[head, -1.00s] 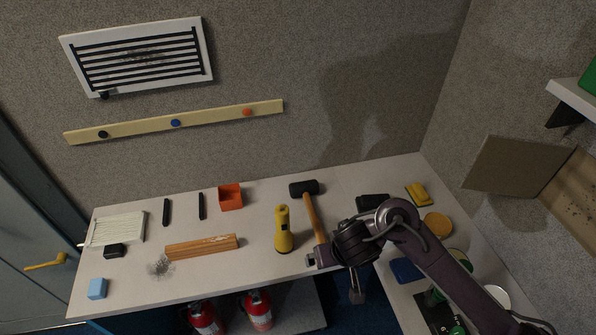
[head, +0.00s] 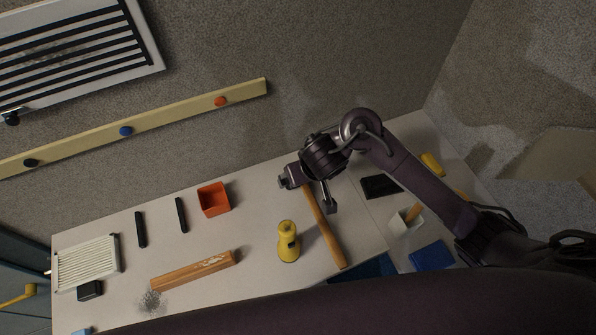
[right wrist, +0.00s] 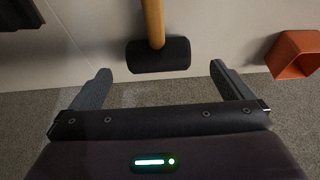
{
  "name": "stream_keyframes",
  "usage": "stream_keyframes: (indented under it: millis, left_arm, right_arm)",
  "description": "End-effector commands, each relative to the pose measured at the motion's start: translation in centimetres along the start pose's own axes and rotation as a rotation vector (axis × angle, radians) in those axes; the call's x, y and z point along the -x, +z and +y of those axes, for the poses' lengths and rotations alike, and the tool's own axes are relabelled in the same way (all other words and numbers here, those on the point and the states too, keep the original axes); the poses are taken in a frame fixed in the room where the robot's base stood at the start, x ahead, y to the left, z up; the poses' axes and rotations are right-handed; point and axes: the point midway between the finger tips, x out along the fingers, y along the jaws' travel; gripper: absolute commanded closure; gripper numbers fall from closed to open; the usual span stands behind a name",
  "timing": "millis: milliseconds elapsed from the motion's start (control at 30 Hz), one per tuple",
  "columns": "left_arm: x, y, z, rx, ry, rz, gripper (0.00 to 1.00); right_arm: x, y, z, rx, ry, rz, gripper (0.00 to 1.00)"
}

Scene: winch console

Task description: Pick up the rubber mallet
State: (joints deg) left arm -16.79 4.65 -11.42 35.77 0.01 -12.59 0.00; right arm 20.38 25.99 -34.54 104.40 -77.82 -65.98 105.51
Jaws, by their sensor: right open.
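The rubber mallet lies on the table, its wooden handle (head: 325,231) pointing toward me in the head view. Its head is hidden behind my right gripper there. In the right wrist view the black mallet head (right wrist: 158,55) shows with part of the handle, lined up between the fingertips. My right gripper (head: 307,195) is over the head end of the mallet, fingers spread on either side. It is open and empty, as its fingers (right wrist: 161,69) show in the wrist view. Whether it touches the mallet I cannot tell. My left gripper is not in view.
A yellow flashlight (head: 288,242) stands left of the handle. An orange bin (head: 214,200) is farther left, with a wooden block (head: 193,271) nearer me. A black box (head: 381,187) and a white container (head: 406,221) are to the right. The wall rises behind the table.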

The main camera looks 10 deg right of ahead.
Motion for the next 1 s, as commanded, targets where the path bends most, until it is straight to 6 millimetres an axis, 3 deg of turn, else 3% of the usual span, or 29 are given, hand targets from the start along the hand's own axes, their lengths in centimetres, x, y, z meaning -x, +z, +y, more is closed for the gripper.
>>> stream_keyframes:
  millis: [267,433,767,1000]
  left_arm:
    - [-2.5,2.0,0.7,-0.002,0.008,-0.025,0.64]
    - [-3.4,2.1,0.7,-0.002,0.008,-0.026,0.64]
    - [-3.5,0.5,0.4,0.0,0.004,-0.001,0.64]
    - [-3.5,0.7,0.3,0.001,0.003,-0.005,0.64]
  right_arm:
    - [-3.9,-0.2,0.3,0.001,0.004,-0.001,0.0]
    - [-6.2,-0.5,0.3,0.002,0.003,-0.001,0.0]
    - [-6.9,-0.6,0.3,0.001,0.001,0.0,0.0]
    - [-6.9,-0.6,0.3,0.0,0.001,0.001,0.29]
